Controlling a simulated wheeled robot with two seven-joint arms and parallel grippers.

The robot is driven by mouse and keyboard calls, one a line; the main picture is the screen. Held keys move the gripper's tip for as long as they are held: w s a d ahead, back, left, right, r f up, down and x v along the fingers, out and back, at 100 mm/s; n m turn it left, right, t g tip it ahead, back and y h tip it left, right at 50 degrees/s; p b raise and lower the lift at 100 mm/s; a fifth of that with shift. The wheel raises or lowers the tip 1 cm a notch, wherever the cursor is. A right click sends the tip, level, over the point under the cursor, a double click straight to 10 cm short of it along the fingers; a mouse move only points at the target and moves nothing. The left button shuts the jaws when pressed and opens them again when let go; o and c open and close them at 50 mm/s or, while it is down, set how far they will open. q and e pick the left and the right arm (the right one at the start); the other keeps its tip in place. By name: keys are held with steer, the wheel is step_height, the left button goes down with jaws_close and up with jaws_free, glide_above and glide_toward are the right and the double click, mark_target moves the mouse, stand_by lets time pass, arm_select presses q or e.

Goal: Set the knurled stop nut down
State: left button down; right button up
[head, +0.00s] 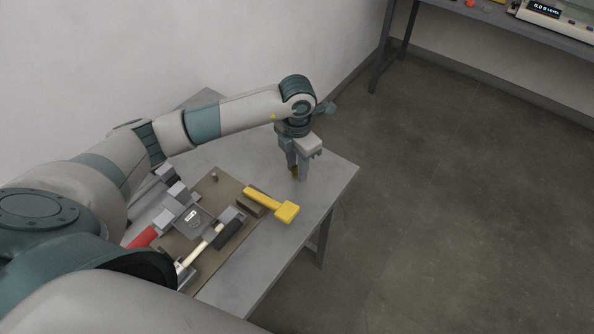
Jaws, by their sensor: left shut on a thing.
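My left gripper (298,175) points down over the far right part of the grey table (335,180). It is shut on a small brownish piece (295,171), which I take to be the knurled stop nut. The fingers hide most of it, and its knurling is too small to make out. The fingertips are close to the table top; I cannot tell whether the nut touches it. My right gripper is not in view.
A yellow mallet-like tool (285,211) lies left of and nearer than the gripper. A brown board (213,257) carries a dark-headed hammer (229,230), grey blocks and a small peg (214,177). A red handle (143,238) lies at left. The table's right end is bare.

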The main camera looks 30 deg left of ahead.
arm_select(q)
steer(key=shift+f+p, duration=0.35)
steer(key=shift+f, duration=0.95)
steer(key=shift+f, duration=0.1)
steer(key=c, duration=1.4)
jaws_free()
